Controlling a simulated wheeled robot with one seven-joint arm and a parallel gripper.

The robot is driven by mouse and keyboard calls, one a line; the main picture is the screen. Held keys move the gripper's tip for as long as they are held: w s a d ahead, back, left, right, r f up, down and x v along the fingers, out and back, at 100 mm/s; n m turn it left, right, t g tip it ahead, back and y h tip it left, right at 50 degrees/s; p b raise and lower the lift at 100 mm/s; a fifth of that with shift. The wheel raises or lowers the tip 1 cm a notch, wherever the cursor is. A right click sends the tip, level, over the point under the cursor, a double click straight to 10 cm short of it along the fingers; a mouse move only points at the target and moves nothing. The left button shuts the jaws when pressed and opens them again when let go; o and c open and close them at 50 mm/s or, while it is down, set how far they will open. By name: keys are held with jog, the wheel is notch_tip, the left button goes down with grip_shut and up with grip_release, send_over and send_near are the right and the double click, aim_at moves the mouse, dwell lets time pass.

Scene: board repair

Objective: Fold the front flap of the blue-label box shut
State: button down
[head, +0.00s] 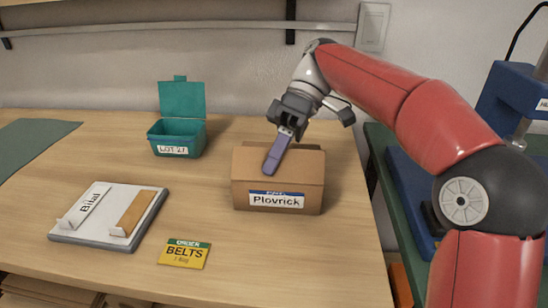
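The blue-label box (242,199) is brown cardboard and stands on the wooden table, right of centre. Its front label is white with a blue band and reads "Plovrick". A cardboard panel lies across its top from the front edge, apparently the front flap folded over. My gripper (271,168) is above the box, pointing down. A long purple-blue piece reaches from its dark body to the box top and seems to touch it. I cannot tell whether this piece is the gripper's fingers side-on or something held. It hides part of the top.
A teal open-lidded bin (178,138) labelled "LOT 27" stands at the back. A grey-white tray (78,235) with a "Bilal" piece lies front left. A yellow "BELTS" card (185,254) lies at the front. A green bench (380,150) with blue equipment stands right.

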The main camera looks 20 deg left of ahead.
jog(key=c, duration=1.6)
grip_release()
jog(key=shift+c, duration=0.2)
jog(key=shift+s+r+t, duration=0.1)
jog(key=shift+s+t, duration=0.05)
jog(key=shift+t, duration=0.15)
